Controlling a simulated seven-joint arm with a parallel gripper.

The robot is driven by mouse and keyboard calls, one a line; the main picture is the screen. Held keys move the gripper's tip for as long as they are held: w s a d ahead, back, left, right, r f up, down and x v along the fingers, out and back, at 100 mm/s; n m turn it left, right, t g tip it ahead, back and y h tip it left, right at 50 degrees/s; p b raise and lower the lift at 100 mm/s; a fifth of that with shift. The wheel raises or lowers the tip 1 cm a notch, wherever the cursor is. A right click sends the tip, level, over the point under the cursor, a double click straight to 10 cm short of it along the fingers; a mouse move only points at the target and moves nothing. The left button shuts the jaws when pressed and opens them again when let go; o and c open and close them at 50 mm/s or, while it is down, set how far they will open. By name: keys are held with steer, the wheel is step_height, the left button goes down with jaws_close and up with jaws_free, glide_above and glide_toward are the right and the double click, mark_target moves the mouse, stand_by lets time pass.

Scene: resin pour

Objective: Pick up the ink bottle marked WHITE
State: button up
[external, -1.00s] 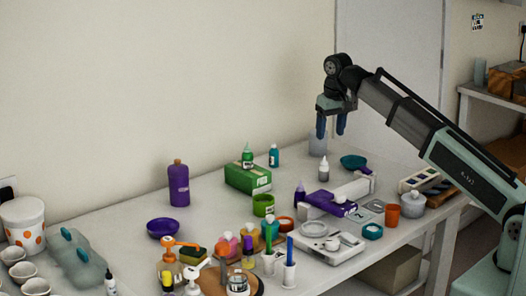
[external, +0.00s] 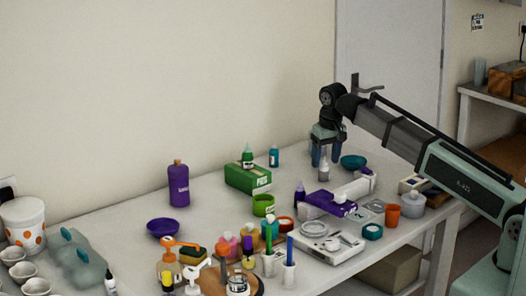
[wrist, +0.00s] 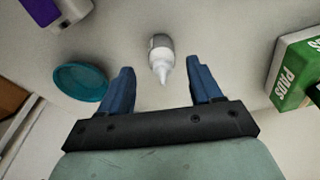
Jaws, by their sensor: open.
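A small bottle with a white tip (external: 324,170) stands upright toward the back of the table, its label too small to read. In the wrist view the bottle (wrist: 161,50) lies between and a little beyond my blue fingers, its nozzle pointing toward my gripper. My gripper (external: 326,157) is open, pointing down just above and around the level of the bottle's tip. In the wrist view the gripper (wrist: 162,75) has bare table on both sides of the bottle, and neither finger visibly touches it.
A teal bowl (wrist: 82,81) is close to the left finger in the wrist view. A green PADS box (wrist: 300,70) is at the right. A purple box (external: 325,203), a purple bottle (external: 300,194) and a teal bottle (external: 273,156) stand nearby.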

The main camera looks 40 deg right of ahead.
mark_target(324, 161)
steer(key=shift+w+a+f, duration=0.1)
steer(key=shift+w+f, duration=0.05)
steer(key=shift+f, duration=0.8)
steer(key=shift+w+f, duration=0.15)
steer(key=shift+f, duration=0.75)
steer(key=shift+c, duration=0.3)
steer(key=c, duration=1)
